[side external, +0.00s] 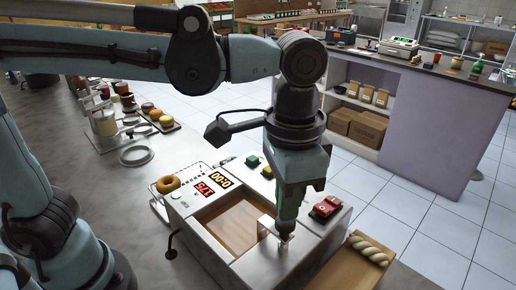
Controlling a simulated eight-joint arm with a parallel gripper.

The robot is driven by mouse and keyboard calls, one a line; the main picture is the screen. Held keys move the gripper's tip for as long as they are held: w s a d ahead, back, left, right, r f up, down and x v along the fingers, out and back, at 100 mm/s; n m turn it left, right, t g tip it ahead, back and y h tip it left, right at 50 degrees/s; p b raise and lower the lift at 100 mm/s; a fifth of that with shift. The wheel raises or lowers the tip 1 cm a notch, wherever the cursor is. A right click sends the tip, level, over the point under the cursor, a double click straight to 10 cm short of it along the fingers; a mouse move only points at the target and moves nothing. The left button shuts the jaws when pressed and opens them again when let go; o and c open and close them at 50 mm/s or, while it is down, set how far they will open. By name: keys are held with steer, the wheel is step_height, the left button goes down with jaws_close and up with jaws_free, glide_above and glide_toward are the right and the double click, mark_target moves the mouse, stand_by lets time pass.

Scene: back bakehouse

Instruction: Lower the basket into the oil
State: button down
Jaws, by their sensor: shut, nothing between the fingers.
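A metal fryer (215,262) stands on the counter below my arm, with yellow and red number displays (212,186) on its top. Its square well shows a flat brown surface (237,226), which looks like the oil.
A red switch block (325,207) is close to the right of my gripper. A board (342,270) with a twisted loaf (369,250) lies at the right. Pastries and jars (105,122) stand behind left.

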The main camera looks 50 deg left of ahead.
step_height(320, 180, up, 8)
steer(key=shift+r, duration=0.15)
stand_by(0.6)
steer(key=a+f+n+t, duration=0.2)
steer(key=a+f, duration=0.2)
steer(key=a, duration=0.3)
steer(key=w+a+f+n+t, duration=0.1)
steer(key=a+f+n+t, duration=0.1)
steer(key=a+f, duration=0.3)
steer(key=a+f+n+t, duration=0.2)
steer(key=a+f+t, duration=0.1)
steer(key=a, duration=0.6)
steer(key=shift+w+a+f, duration=0.1)
steer(key=shift+a+f, duration=0.05)
steer(key=shift+f, duration=0.3)
steer(key=shift+w+a+f, duration=0.1)
steer(key=shift+a+f, duration=0.05)
steer(key=shift+f, duration=0.3)
